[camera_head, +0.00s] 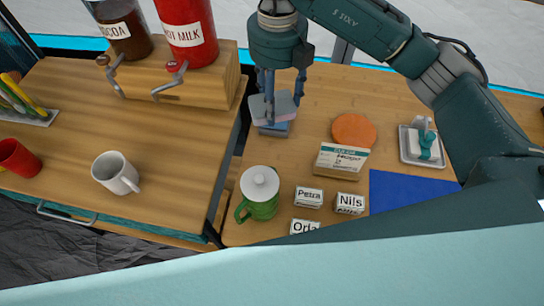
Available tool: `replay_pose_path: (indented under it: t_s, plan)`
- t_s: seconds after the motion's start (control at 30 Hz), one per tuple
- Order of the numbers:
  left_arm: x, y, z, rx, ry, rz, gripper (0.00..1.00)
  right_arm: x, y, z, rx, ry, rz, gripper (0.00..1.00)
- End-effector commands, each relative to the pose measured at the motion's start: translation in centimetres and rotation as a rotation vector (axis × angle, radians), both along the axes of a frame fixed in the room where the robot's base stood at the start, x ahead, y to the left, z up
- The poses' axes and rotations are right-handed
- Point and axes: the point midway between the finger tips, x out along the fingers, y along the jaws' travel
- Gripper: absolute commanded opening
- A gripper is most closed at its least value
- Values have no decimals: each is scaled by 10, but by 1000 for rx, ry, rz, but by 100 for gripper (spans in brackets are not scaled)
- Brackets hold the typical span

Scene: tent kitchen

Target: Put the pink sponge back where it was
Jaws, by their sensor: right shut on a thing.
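My right gripper (279,92) comes down from the top middle and is shut on the pink sponge (264,116), which has a pale grey top and a pink side. The sponge is at the far left part of the right-hand wooden counter. The fingers hide part of the sponge. My left gripper is not in view.
An orange disc (353,129), a labelled box (341,159), name blocks (349,203), a green lidded mug (260,193), a blue mat (405,191) and a tray (408,152) stand nearby. Dispensers on a wooden block (200,88) are left of the gripper.

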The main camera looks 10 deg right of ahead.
Motion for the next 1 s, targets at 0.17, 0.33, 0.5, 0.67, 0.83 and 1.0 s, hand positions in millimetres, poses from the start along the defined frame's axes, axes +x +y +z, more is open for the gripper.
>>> replay_pose_path:
  t_s: [0.17, 0.33, 0.5, 0.67, 0.83, 1.0]
  plan:
    - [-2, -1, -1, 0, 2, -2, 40, -1, 2, -24, 1, 5, -33, 32]
    - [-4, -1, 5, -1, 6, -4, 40, -2, 0, -67, -1, 6, -32, 32]
    - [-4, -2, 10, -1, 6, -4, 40, -2, 0, -112, -2, 5, -32, 32]
    - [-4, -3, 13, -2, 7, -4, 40, -1, 1, -144, -1, 1, -30, 32]
    - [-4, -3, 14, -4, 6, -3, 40, 0, 1, -158, 0, -1, -30, 32]
    - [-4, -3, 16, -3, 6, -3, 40, -1, 1, -176, -1, 2, -30, 32]
